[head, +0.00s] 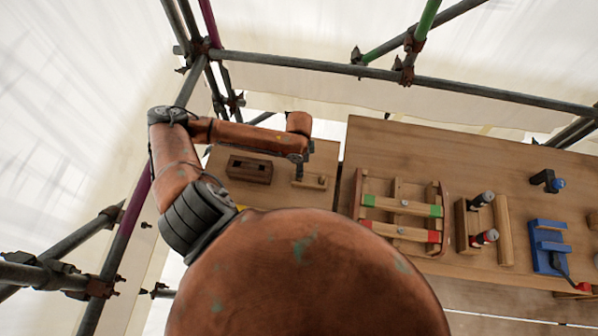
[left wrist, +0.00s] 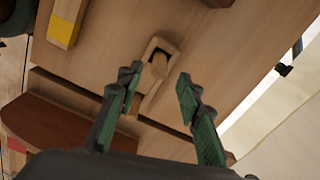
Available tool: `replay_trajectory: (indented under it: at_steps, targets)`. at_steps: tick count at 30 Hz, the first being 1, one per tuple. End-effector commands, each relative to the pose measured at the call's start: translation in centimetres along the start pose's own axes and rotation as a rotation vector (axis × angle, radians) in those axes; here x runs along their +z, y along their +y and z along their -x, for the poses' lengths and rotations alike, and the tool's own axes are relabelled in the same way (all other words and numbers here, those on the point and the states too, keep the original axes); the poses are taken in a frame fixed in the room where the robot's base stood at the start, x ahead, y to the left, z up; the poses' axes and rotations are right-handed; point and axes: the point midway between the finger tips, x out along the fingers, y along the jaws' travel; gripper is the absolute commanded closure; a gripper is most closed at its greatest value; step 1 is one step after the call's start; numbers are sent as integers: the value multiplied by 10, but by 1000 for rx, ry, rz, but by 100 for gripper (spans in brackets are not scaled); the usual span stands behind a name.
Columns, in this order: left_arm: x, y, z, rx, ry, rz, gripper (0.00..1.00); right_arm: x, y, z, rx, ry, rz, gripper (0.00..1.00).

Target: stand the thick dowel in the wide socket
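My left gripper (head: 299,172) is over the left table, and its open fingers also show in the left wrist view (left wrist: 157,80). A light wooden holder (head: 316,184) lies just beyond and below the fingertips. In the left wrist view the holder (left wrist: 150,48) has a dark recess with a rounded wooden piece (left wrist: 159,66), seemingly the dowel, between the fingers' lines; nothing visibly touches it. A dark brown block (head: 250,168) with dark openings on top, likely the socket block, stands left of the gripper. Its socket widths cannot be told. My right gripper is out of view.
A yellow-ended wooden block (left wrist: 65,25) lies near the holder. Right of a table gap stand a tray with green- and red-ended bars (head: 402,206), a wooden rack with dark cylinders (head: 483,220) and a blue fixture (head: 548,247). Scaffold poles (head: 405,78) surround the tables.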

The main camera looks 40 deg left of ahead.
Motion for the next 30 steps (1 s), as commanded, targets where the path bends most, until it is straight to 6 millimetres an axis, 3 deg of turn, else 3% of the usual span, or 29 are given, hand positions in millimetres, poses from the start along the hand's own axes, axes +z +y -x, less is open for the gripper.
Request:
replay_trajectory:
  at_steps: [6,12,30]
  targets:
    - [0,-1,43,-3,1,-1,66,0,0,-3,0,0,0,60]
    - [0,0,63,1,0,0,66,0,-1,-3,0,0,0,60]
    - [0,0,66,1,0,1,66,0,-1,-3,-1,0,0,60]
